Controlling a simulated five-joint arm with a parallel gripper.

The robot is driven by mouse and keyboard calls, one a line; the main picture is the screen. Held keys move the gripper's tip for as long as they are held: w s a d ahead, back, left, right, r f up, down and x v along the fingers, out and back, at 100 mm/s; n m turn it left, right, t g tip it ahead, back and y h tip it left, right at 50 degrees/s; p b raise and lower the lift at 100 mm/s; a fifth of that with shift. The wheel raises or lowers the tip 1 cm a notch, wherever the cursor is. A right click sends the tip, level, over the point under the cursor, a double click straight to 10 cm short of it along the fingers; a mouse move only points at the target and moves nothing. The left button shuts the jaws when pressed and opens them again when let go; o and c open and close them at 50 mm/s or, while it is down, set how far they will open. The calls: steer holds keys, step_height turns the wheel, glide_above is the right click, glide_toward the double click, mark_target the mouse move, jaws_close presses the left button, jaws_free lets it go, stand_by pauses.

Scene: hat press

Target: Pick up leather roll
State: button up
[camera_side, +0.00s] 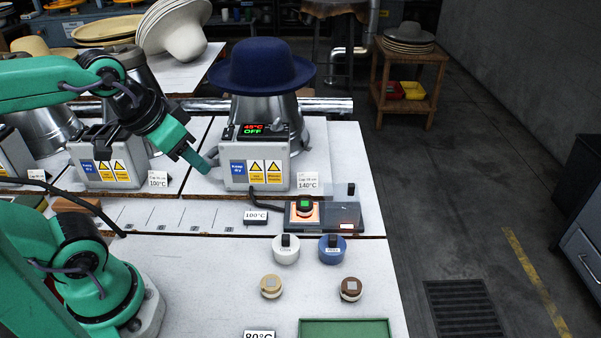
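Two short round rolls stand on the front white table: a brown one (351,289) on the right and a tan one (271,287) on the left, each with a pale square on top. Which of them is leather I cannot tell for sure; the brown one looks closest to it. My gripper (205,161) is green and points down and right, in front of the left edge of the middle press's control box. It is well up and left of both rolls. Its fingers are seen edge-on and small, so their gap is unclear. I see nothing held in it.
White (286,250) and blue (333,250) round pieces with black knobs stand just behind the rolls. Behind them is a lit device (305,210) with a clear guard. A blue hat (262,68) sits on the press. A green tray (344,328) lies in front.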

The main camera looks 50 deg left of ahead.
stand_by(0.3)
steer(key=shift+o, duration=1.3)
steer(key=n+g, duration=0.5)
steer(key=g, duration=0.1)
glide_above(304, 205)
step_height(304, 205, down, 14)
steer(key=shift+r, duration=0.25)
steer(key=shift+f, duration=3.9)
